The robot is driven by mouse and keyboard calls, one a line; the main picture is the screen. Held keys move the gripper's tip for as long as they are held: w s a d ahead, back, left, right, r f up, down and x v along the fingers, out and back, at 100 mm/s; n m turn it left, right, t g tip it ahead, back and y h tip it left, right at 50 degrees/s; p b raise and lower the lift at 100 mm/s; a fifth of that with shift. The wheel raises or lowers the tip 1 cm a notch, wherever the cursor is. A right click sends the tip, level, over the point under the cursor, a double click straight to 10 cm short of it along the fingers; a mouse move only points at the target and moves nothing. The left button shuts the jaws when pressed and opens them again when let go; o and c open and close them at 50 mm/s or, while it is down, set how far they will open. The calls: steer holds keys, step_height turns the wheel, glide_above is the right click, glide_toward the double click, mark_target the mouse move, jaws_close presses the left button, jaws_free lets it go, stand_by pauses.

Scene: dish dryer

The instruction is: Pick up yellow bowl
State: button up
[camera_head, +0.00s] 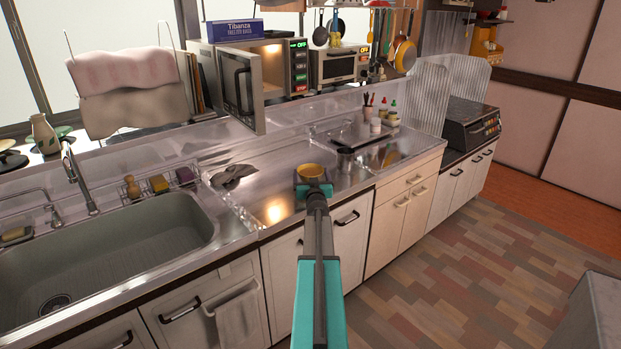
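The yellow bowl (311,171) sits at the front part of the steel counter (275,180), right of the sink. My arm reaches up from the bottom of the picture to it. My gripper (313,187) is at the near side of the bowl and overlaps its lower edge in this view. The fingers are small and partly hidden by my own arm, so I cannot tell whether they are open or touch the bowl.
A dark metal cup (345,160) stands just right of the bowl. A tray (352,134) with bottles lies behind it. A microwave (262,75) has its door (241,92) open over the counter. The sink (110,250) is at left. A grey cloth (234,174) lies left of the bowl.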

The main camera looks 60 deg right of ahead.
steer(key=shift+r, duration=0.35)
stand_by(0.3)
steer(key=shift+s+r+p, duration=0.1)
steer(key=shift+r+p, duration=0.5)
steer(key=shift+r, duration=0.95)
steer(key=r+v, duration=0.1)
steer(key=v, duration=1.4)
steer(key=shift+s+a, duration=0.15)
steer(key=shift+a, duration=0.15)
